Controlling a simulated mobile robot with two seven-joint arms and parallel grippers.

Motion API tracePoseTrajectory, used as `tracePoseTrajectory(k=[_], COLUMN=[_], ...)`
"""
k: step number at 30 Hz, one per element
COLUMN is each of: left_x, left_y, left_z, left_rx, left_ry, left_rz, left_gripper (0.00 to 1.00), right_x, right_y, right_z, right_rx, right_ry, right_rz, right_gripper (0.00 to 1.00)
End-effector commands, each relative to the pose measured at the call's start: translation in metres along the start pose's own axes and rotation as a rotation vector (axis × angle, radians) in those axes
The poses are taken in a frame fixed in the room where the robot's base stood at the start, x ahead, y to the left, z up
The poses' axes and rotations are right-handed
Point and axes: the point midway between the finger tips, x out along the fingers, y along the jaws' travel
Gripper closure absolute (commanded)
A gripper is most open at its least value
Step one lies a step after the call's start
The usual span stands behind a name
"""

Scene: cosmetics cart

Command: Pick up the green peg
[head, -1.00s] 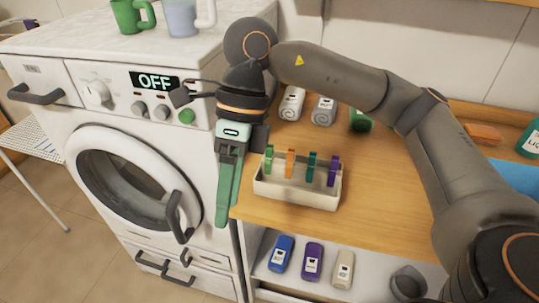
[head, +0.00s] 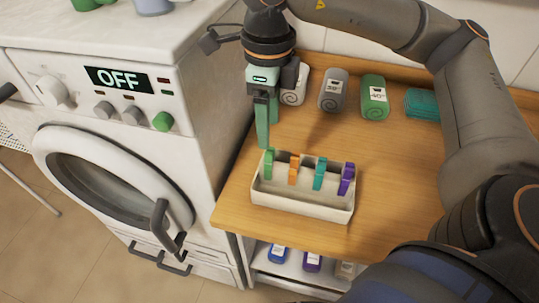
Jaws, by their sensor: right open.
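The green peg (head: 268,163) stands upright at the left end of a pale tray (head: 302,204) on the wooden counter. To its right in the same tray stand an orange peg (head: 294,169), a teal peg (head: 319,174) and a purple peg (head: 346,179). My right gripper (head: 264,144) points down with open, empty green fingers. Its fingertips are close to the top of the green peg, just above or behind it. I cannot tell whether they touch it. My left gripper is not in view.
A washing machine (head: 190,130) with an OFF display stands left of the counter (head: 390,180). White (head: 293,88), grey (head: 333,92) and green (head: 373,96) rolled items and a teal item (head: 422,104) line the back. Small packets sit on a lower shelf. Counter right of the tray is clear.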

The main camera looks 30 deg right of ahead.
Motion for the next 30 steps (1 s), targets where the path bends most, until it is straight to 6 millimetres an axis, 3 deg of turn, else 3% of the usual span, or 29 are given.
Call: tracePoseTrajectory(k=[3, 11, 18, 27, 30], left_x=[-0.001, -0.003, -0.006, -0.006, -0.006], left_y=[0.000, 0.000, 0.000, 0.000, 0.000], left_z=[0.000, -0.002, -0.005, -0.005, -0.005], left_rx=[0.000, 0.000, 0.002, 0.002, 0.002], left_ry=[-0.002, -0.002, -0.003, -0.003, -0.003], left_rz=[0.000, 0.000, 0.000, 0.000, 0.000], left_gripper=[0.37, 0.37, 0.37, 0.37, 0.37], right_x=[0.018, 0.039, 0.073, 0.080, 0.080], right_y=[0.000, -0.002, -0.006, -0.006, -0.006], right_z=[-0.001, -0.001, -0.001, -0.001, -0.001], right_rx=[0.000, -0.001, -0.002, -0.002, -0.002], right_ry=[0.002, 0.003, 0.001, -0.001, -0.001], right_rz=[0.001, 0.002, 0.002, 0.001, 0.001], right_gripper=[0.38, 0.38, 0.38, 0.38, 0.46])
